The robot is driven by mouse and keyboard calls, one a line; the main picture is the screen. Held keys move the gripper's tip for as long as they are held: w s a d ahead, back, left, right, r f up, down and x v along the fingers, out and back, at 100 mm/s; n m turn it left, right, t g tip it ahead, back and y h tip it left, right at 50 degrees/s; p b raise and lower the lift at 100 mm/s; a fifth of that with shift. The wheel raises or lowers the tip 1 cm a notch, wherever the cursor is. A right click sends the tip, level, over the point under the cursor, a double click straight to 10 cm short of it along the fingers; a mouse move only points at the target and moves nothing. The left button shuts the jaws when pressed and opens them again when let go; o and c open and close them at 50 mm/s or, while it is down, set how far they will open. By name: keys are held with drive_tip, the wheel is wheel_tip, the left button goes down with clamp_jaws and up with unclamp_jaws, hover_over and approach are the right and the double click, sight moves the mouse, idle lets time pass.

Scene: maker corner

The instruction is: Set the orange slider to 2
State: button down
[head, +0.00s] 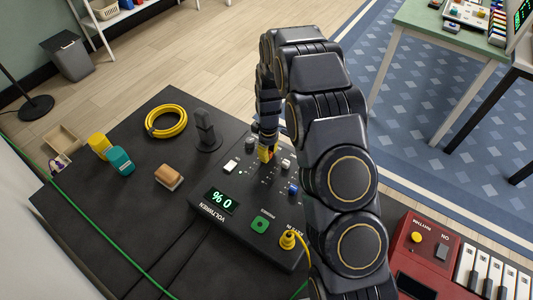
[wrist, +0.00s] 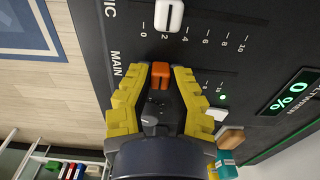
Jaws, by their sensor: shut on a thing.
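The orange slider (wrist: 162,75) sits in the MAIN track near the low, 0 end of its scale; the gripper hides part of the scale, so I cannot read its exact mark. My gripper (wrist: 161,72) has its yellow fingers closed around the orange cap. In the head view my gripper (head: 267,154) is down at the black mixer panel (head: 238,228), and the orange cap is mostly hidden there.
A white slider (wrist: 169,15) stands beside in the MIC track. A blue knob (head: 293,188), green button (head: 260,224) and yellow plug (head: 288,240) are on the panel. A microphone (head: 206,130) and yellow cable coil (head: 166,121) lie beyond. A red keyboard (head: 420,250) stands right.

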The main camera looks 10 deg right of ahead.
drive_tip(key=c, duration=0.9)
unclamp_jaws()
drive_tip(key=shift+f, duration=0.1)
wheel_tip(320, 180, up, 12)
drive_tip(key=shift+r, duration=0.1)
drive_tip(key=s+r+m, duration=0.5)
drive_tip(key=s+r, duration=0.6)
drive_tip(key=s, duration=0.6)
drive_tip(key=s+m, duration=0.1)
drive_tip(key=s, duration=0.4)
drive_tip(key=s+r+m+g, duration=0.1)
drive_tip(key=s, duration=0.4)
drive_tip(key=s+r+m, duration=0.1)
drive_tip(key=s+m, duration=0.1)
drive_tip(key=s, duration=0.3)
drive_tip(key=shift+s+g, duration=0.25)
drive_tip(key=shift+g, duration=0.15)
